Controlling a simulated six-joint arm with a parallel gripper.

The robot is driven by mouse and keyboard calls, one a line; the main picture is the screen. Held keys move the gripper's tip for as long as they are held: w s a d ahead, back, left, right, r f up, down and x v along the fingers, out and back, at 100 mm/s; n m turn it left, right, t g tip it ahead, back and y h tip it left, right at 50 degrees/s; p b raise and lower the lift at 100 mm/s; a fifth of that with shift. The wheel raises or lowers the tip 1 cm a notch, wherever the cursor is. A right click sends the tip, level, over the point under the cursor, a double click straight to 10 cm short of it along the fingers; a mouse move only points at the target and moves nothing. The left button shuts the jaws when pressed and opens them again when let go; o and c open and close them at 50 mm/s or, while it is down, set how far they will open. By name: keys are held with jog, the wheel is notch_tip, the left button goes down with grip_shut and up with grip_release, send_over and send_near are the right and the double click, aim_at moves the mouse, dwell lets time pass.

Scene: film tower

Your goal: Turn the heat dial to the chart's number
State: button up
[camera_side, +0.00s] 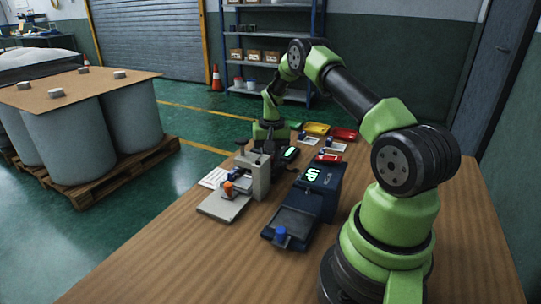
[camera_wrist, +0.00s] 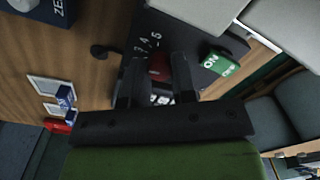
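The red heat dial (camera_wrist: 159,68) shows between my gripper's fingers in the wrist view, on a dark panel marked 3, 4 and 5. More white marks below it are partly hidden. A green ON display (camera_wrist: 215,63) is to its right. My gripper (camera_wrist: 158,66) has its two fingers apart, one on each side of the dial; I cannot tell whether they touch it. In the side view my gripper (camera_side: 267,146) is low behind the grey press (camera_side: 257,176), its fingers hidden. A white sheet, perhaps the chart (camera_side: 212,178), lies left of the press; its print is unreadable.
A navy machine (camera_side: 316,190) with a lit display stands right of the press. Yellow (camera_side: 316,128) and red (camera_side: 344,134) trays and several small cards lie behind. The front of the wooden table (camera_side: 190,270) is clear.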

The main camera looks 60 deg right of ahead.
jog(key=shift+c, duration=0.6)
jog(key=shift+m, duration=0.7)
jog(key=o, duration=0.9)
jog(key=shift+o, duration=0.2)
notch_tip(320, 180, up, 10)
jog(key=shift+s, duration=0.1)
